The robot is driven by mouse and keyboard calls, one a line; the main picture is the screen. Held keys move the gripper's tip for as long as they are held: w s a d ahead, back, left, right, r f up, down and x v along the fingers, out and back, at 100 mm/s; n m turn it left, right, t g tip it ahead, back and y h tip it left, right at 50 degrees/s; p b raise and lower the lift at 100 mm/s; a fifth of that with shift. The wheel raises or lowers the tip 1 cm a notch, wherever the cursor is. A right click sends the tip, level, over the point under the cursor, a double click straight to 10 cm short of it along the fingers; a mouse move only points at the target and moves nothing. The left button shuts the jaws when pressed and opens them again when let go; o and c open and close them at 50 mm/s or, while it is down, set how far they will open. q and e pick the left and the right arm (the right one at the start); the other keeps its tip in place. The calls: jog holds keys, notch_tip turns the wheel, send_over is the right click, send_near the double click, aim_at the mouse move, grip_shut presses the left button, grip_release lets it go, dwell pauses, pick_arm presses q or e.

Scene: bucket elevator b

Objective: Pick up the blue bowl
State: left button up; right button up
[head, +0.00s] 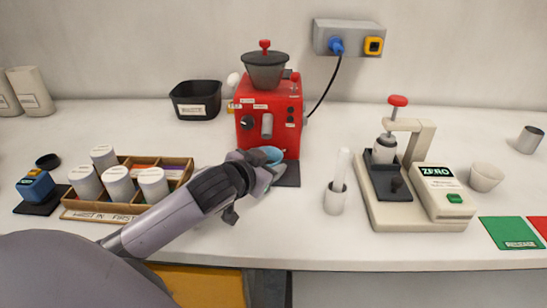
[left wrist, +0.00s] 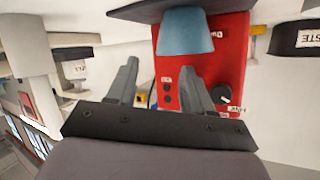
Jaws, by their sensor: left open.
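The blue bowl (head: 271,154) stands in front of the red machine (head: 262,105), partly hidden behind my left gripper in the head view. My left gripper (head: 264,174) reaches in from the left, just in front of the bowl. In the left wrist view, which is turned upside down, the bowl (left wrist: 185,35) sits on a dark base plate (left wrist: 130,10) against the red machine. The two fingers of my left gripper (left wrist: 157,85) are spread apart with nothing between them. The bowl appears beyond the fingertips, nearer the right finger. My right gripper is not in view.
A white cup with a rod (head: 335,198) and a press with a scale (head: 415,180) stand right. A black bin (head: 196,100) is at the back. Counter between machine and press is mostly free.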

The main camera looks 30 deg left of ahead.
aim_at(280, 158)
pick_arm(q)
jog(key=shift+a+x, duration=0.15)
jog(key=shift+x, duration=1.5)
jog(key=shift+a+x, duration=0.2)
jog(key=shift+x, duration=1.4)
jog(key=shift+s+f, duration=0.1)
jog(key=shift+f, duration=0.05)
jog(key=shift+s, duration=0.1)
grip_shut()
